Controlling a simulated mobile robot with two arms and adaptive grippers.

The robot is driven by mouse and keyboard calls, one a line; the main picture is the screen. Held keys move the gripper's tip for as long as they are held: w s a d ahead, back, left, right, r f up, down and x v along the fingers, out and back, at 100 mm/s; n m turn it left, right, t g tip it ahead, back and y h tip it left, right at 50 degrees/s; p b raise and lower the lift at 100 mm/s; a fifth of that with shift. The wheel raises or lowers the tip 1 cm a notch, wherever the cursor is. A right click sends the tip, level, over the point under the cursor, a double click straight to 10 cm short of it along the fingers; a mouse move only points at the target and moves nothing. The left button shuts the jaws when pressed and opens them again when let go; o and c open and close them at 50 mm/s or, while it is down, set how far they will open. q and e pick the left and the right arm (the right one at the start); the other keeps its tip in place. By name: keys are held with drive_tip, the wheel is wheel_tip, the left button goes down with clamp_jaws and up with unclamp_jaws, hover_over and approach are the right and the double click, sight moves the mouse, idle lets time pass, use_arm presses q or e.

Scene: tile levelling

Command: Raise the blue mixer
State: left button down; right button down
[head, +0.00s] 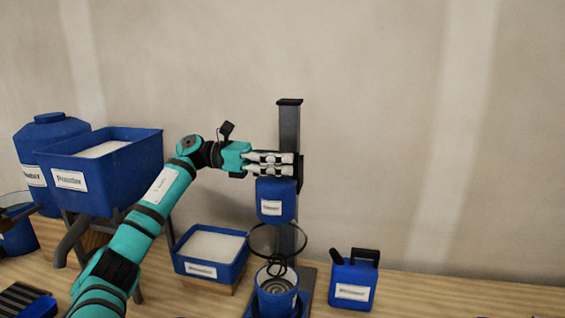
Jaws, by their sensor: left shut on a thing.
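The blue mixer (277,201) is a labelled blue motor body on a dark upright column (289,125). A dark ring and a wire whisk (276,262) hang below it. A blue bucket (277,301) stands beneath; the whisk's lower end is at its mouth, and I cannot tell how far inside it is. My left gripper (273,163) reaches in from the left and is shut at the top of the mixer, in front of the column. The fingers hide what they grip. My right gripper is not in view.
A blue hopper of pale powder (105,162) stands on legs at the left, beside a blue tank (48,134). A blue tray of white material (212,258) sits left of the mixer stand. A blue jug (353,281) stands right of it. The bench (450,300) is clear farther right.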

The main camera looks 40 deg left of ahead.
use_arm(q)
drive_tip(key=shift+a+r, duration=0.1)
drive_tip(key=shift+r, duration=0.3)
drive_tip(key=c, duration=1.6)
unclamp_jaws()
drive_tip(key=o, duration=0.4)
drive_tip(key=shift+o, duration=0.2)
drive_tip(key=shift+f, duration=0.1)
drive_tip(key=v, duration=1.2)
